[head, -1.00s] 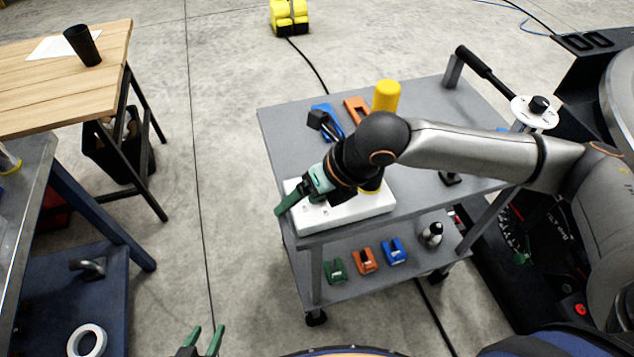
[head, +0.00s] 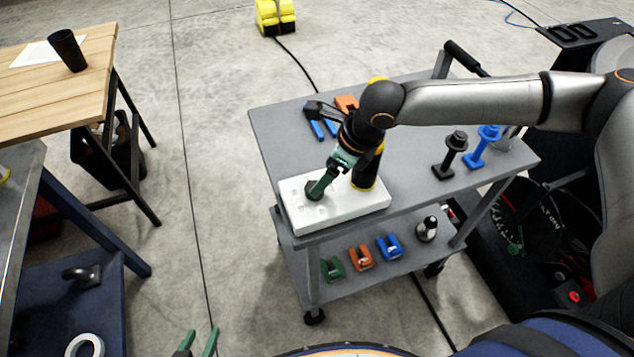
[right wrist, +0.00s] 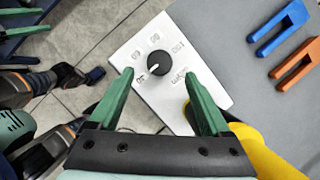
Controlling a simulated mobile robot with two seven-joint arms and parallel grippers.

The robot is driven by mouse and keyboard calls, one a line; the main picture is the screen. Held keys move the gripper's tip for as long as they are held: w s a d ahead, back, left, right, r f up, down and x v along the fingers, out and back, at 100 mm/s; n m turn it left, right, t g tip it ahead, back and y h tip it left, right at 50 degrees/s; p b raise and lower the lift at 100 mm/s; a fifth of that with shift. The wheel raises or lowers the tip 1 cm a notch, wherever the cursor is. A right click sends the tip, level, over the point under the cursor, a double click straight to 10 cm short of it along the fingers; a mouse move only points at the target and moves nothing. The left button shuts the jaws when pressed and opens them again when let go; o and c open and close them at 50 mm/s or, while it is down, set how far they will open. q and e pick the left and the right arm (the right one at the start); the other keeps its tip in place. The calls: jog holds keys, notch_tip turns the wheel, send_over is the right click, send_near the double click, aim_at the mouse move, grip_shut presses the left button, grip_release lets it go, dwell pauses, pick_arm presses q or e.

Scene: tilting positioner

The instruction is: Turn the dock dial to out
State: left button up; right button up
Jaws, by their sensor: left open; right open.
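The dock is a white box (head: 352,208) on the near left part of the grey cart's top. Its black dial (head: 314,188) shows in the head view, partly hidden by my right gripper (head: 324,182). In the right wrist view the dial (right wrist: 157,65) sits just beyond and between the open fingertips of my right gripper (right wrist: 158,74), with a gap on both sides. The dial's white mark points to the lower left, toward one of several printed labels too small to read surely. My left gripper (head: 198,340) is open and empty at the bottom edge, far from the dock.
A black post (head: 449,157) and a blue post (head: 482,148) stand right on the cart (head: 270,130). Small clamps and a bottle (head: 427,229) occupy the lower shelf.

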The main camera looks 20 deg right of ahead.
jog(key=x, duration=0.5)
jog(key=shift+f, duration=0.1)
grip_shut()
dwell(0.6)
